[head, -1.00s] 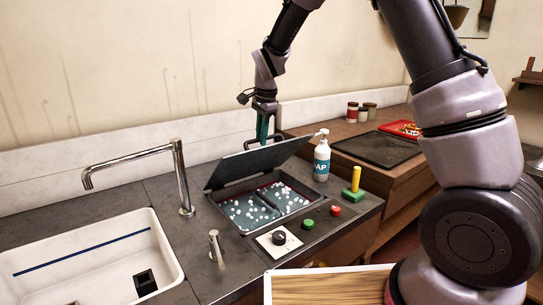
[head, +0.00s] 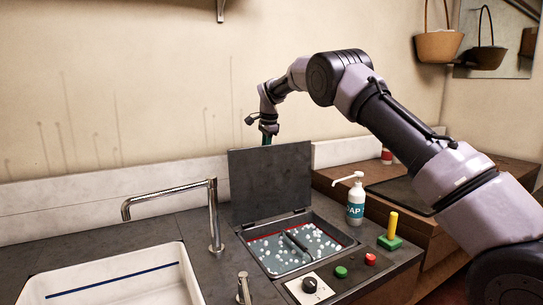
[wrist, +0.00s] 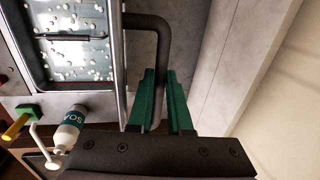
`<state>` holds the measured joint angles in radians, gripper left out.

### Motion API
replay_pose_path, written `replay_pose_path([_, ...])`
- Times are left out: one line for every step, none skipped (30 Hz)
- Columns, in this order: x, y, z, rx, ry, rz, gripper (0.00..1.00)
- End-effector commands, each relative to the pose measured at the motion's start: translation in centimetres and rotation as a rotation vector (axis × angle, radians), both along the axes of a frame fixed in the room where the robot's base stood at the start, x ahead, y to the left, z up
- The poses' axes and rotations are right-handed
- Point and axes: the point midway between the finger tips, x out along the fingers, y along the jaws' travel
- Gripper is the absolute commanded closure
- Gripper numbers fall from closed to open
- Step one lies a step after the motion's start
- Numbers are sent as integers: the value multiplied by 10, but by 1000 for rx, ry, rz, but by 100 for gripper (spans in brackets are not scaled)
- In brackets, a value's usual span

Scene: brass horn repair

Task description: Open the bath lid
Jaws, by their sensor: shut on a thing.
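The bath lid (head: 268,185) is a dark flat panel standing about upright at the back of the bath (head: 334,251). The bath is open, with bubbly grey liquid and a dark divider showing inside. My gripper (head: 267,138) is at the top of the lid, mostly hidden behind it in the head view. In the wrist view my gripper (wrist: 162,75) has its green fingers shut on the lid's dark bent bar handle (wrist: 150,22). The lid shows nearly edge-on there, beside the bath.
A soap bottle (head: 355,203) stands right of the bath. A green block with a yellow peg (head: 391,229), a red button (head: 370,259), a green button (head: 341,272) and a black knob (head: 309,285) are nearby. A tap (head: 213,215) and white sink (head: 110,280) are left.

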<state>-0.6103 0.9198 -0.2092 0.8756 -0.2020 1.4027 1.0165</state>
Motion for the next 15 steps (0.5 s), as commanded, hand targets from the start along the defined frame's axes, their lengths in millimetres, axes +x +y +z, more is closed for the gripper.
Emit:
replay_pose_path([5,3,-1,2,-2,0,100])
replay_pose_path([6,4,-2,1,-1,0,100])
replay_pose_path([9,6,-2,1,-3,0,100])
replay_pose_path([11,7,-3,1,-3,0,100])
replay_pose_path([12,8,-3,1,-3,0,100])
replay_pose_path([14,9,-4,0,-2,0,100])
replay_pose_path([15,9,-4,1,-3,1,100])
replay_pose_path([16,10,-4,1,-4,1,100])
replay_pose_path([17,11,-4,1,-3,1,100])
replay_pose_path([17,11,-4,1,-3,1,100])
replay_pose_path([18,11,-4,1,-3,1,100])
replay_pose_path([18,12,-4,1,-3,1,100])
replay_pose_path([18,12,-4,1,-3,0,100])
replay_pose_path([19,12,-4,1,-3,0,100])
replay_pose_path([19,12,-4,1,-3,0,100])
